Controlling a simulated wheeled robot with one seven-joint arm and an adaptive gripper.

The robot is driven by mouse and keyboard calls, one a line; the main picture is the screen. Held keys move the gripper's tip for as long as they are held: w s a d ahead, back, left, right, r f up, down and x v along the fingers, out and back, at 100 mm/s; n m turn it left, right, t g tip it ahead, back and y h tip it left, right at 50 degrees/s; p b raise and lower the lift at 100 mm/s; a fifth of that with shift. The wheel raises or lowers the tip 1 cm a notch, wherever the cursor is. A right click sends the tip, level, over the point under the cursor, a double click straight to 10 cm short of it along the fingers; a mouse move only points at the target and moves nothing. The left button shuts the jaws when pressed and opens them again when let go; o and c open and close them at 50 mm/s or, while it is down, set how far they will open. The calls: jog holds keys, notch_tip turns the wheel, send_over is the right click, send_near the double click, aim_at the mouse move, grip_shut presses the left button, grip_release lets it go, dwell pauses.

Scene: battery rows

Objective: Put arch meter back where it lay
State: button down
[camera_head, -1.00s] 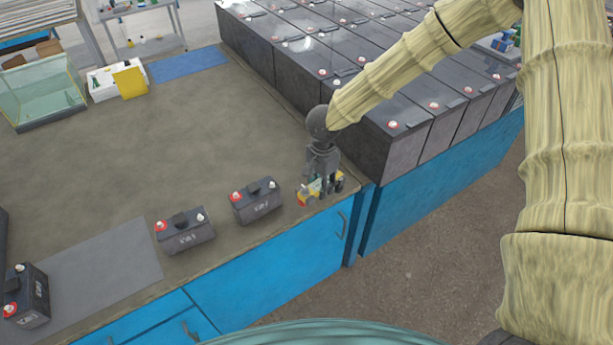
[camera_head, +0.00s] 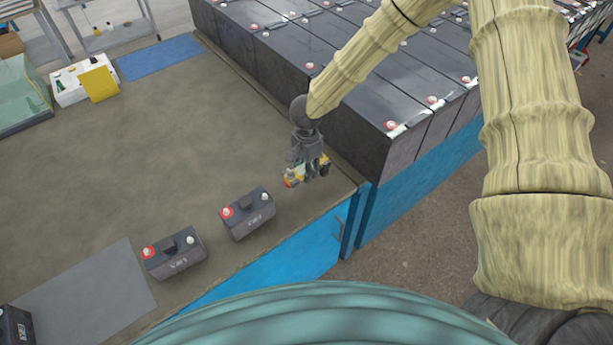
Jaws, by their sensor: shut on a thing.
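My gripper (camera_head: 308,172) points down over the right part of the brown bench top (camera_head: 180,130), beside the tall dark battery row. It is shut on a small yellow thing with red and pale parts, which I take to be the arch meter (camera_head: 291,180). The fingers hide much of it, so its shape is unclear. I cannot tell how far it is above the bench.
Two small black batteries (camera_head: 248,215) (camera_head: 174,254) stand left of my gripper. A third (camera_head: 15,328) is cut off at lower left near a grey mat (camera_head: 92,288). A blue mat (camera_head: 160,57) and white box (camera_head: 67,92) lie farther back. The middle bench is clear.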

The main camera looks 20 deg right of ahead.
jog(key=shift+w+a+f, duration=0.1)
jog(key=shift+w+f, duration=0.2)
jog(key=shift+f, duration=0.5)
jog(key=shift+s+f, duration=0.2)
jog(key=shift+f, duration=0.25)
notch_tip(320, 180, down, 3)
jog(key=shift+w+r+p, duration=0.1)
jog(key=shift+r+p, duration=0.05)
jog(key=shift+p, duration=0.4)
jog(key=c, duration=1)
grip_release()
notch_tip(320, 180, up, 12)
jog(key=shift+b, duration=1.15)
